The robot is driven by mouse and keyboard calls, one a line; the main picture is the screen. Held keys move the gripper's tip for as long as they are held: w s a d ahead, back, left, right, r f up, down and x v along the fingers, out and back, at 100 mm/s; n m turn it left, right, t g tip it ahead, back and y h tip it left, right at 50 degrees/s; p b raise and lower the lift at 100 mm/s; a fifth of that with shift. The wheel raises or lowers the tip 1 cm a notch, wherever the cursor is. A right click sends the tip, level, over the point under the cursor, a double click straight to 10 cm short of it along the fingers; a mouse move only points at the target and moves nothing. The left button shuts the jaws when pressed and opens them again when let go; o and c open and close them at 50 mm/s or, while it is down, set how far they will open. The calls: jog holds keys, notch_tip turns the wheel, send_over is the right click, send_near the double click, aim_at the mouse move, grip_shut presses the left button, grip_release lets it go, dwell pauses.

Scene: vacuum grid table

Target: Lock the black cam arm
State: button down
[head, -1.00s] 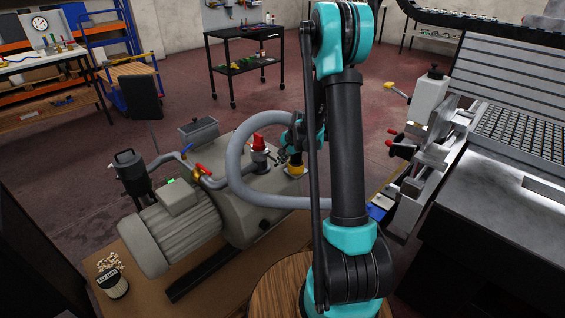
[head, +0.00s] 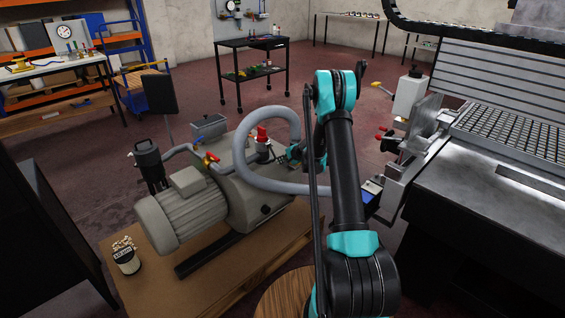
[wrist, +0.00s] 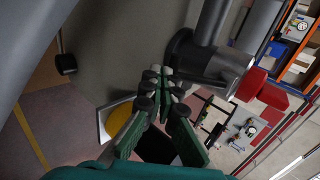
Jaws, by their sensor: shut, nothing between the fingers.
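I cannot pick out the black cam arm with certainty in either view. In the wrist view, a dark round fitting (wrist: 205,62) with a short stub stands just right of and beyond my fingertips. My gripper (wrist: 163,72) has green fingers with dark pads, which are together with nothing between them. I cannot tell whether they touch the fitting. A yellow round part (wrist: 120,118) shows behind the left finger. In the head view, my arm hides most of the gripper. The grey hose (head: 243,165) loops beside it, near a red-topped fitting (head: 262,136) on the pump.
The pump motor (head: 180,212) stands on a wooden top (head: 150,283), with a labelled cup (head: 126,257) at its near left corner. A machine with a grid table (head: 520,130) is close on the right. Open floor lies behind, before a black cart (head: 251,43).

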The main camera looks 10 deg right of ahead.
jog(key=shift+w+a+f, duration=0.25)
jog(key=shift+w+f, duration=0.1)
jog(key=shift+f, duration=0.3)
dwell(0.4)
